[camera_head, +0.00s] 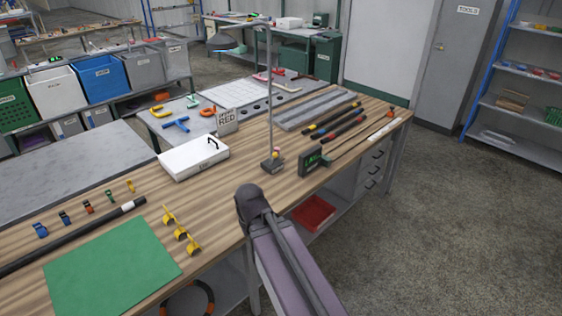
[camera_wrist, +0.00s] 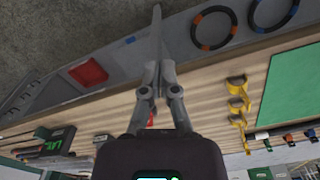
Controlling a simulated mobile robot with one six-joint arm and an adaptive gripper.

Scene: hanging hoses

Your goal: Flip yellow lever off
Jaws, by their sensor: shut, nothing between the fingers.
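In the head view a desk lamp stands on the wooden bench, and its dark base (camera_head: 272,166) carries a small yellow and reddish part (camera_head: 275,152), too small to tell its shape or position. It may be the yellow lever; I cannot tell. Several yellow clips (camera_head: 180,233) stand near the bench's front edge beside the green mat, and they also show in the wrist view (camera_wrist: 238,100). My gripper (camera_wrist: 157,12) is shut and empty, its fingers together over the bench edge. Its fingers cannot be made out in the head view.
The green mat (camera_head: 110,268) lies at the front left. A white box (camera_head: 193,157) with a black handle sits left of the lamp. A red tray (camera_head: 314,213) is on the lower shelf. Bare wood lies between clips and lamp.

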